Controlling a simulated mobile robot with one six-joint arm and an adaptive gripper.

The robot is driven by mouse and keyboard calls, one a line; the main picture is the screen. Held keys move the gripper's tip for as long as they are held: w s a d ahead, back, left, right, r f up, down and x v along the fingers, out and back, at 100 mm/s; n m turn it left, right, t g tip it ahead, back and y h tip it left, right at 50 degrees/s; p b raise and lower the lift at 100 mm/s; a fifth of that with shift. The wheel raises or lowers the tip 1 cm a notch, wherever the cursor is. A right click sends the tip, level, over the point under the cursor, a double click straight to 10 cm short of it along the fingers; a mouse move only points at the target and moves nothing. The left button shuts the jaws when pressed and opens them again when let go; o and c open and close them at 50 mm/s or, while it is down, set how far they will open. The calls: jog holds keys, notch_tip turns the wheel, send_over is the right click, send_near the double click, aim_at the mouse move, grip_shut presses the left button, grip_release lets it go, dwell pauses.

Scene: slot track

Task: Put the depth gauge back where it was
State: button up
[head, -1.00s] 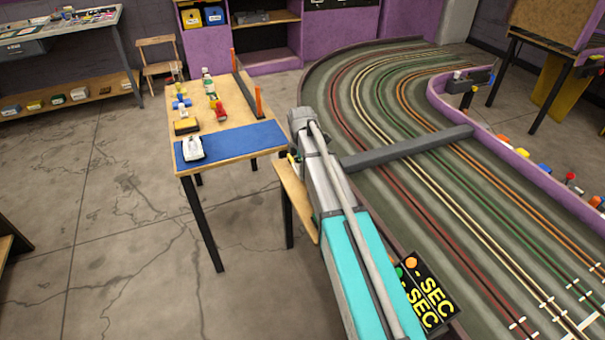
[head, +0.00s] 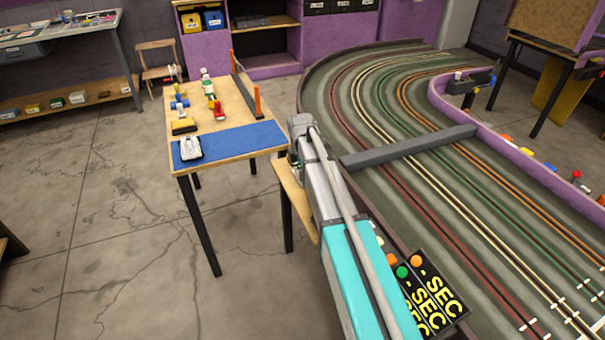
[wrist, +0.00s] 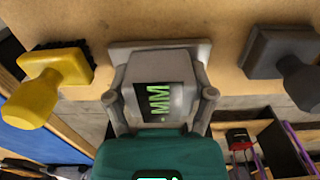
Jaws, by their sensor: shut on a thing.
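The depth gauge (wrist: 160,68), a grey body with a flat wide foot and a dark screen with green marks, is in the middle of the wrist view. My gripper (wrist: 162,100) is shut on it, with one grey finger on each side. The foot lies over a light wooden surface (wrist: 212,22); I cannot tell whether they touch. In the head view my arm hides the gauge and most of the gripper, at the small wooden shelf (head: 295,198) beside the track.
In the wrist view, a yellow-handled brush (wrist: 48,85) is left of the gauge and a grey-handled tool (wrist: 285,68) right of it, both close. A table with a blue mat (head: 235,143) stands left of the arm. The slot track (head: 440,210) lies right.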

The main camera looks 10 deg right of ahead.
jog(key=shift+f, duration=0.1)
jog(key=o, duration=1.2)
jog(key=shift+r, duration=0.2)
notch_tip(320, 180, up, 12)
jog(key=p, duration=1.2)
jog(key=shift+s, duration=0.1)
jog(key=s+m, duration=0.6)
jog(key=s, duration=0.2)
jog(key=s+m, duration=0.7)
jog(key=s, duration=0.2)
jog(key=s+m, duration=0.7)
jog(key=s, duration=0.2)
jog(key=shift+d, duration=0.2)
